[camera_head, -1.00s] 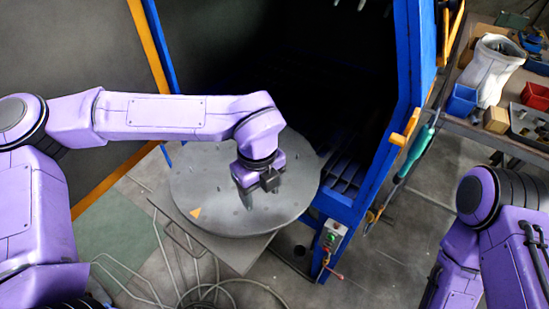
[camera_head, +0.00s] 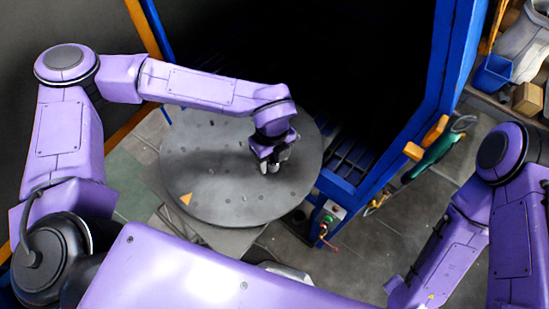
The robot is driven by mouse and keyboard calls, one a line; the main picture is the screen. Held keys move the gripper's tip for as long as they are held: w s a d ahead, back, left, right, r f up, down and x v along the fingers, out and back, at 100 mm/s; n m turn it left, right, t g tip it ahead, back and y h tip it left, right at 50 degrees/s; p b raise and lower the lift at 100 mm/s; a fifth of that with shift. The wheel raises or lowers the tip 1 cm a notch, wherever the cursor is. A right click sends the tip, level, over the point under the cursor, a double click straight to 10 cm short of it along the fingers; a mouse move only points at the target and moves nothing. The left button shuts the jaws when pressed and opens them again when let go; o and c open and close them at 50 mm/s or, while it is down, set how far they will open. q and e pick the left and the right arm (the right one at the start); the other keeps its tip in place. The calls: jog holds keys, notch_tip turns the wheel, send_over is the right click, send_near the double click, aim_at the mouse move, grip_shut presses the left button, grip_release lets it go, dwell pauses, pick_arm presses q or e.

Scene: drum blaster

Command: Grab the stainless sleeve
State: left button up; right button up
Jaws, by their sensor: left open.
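My left gripper (camera_head: 271,164) points down over the right half of the round grey turntable (camera_head: 222,192), close to its surface. It is open. A small pale metallic piece shows at the fingertips; I cannot tell whether it is the stainless sleeve or part of the gripper. No other sleeve can be made out on the turntable, which has small dark holes and an orange triangle mark (camera_head: 186,199). My right arm is at the right side; its gripper is out of view.
The blue frame (camera_head: 437,85) of the dark blaster cabinet stands behind and right of the turntable. A control box (camera_head: 331,212) and a green-handled tool (camera_head: 436,150) are on its right side. A blue bin (camera_head: 493,73) and a wooden block (camera_head: 527,99) sit on the bench at the upper right.

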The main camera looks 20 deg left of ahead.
pick_arm(q)
jog(key=shift+w+d+f, duration=0.1)
jog(key=shift+d+f, duration=0.05)
jog(key=shift+f, duration=0.45)
jog(key=shift+d+f, duration=0.1)
jog(key=shift+f, duration=0.05)
jog(key=shift+s, duration=0.45)
jog(key=shift+w, duration=0.2)
jog(key=c, duration=1.1)
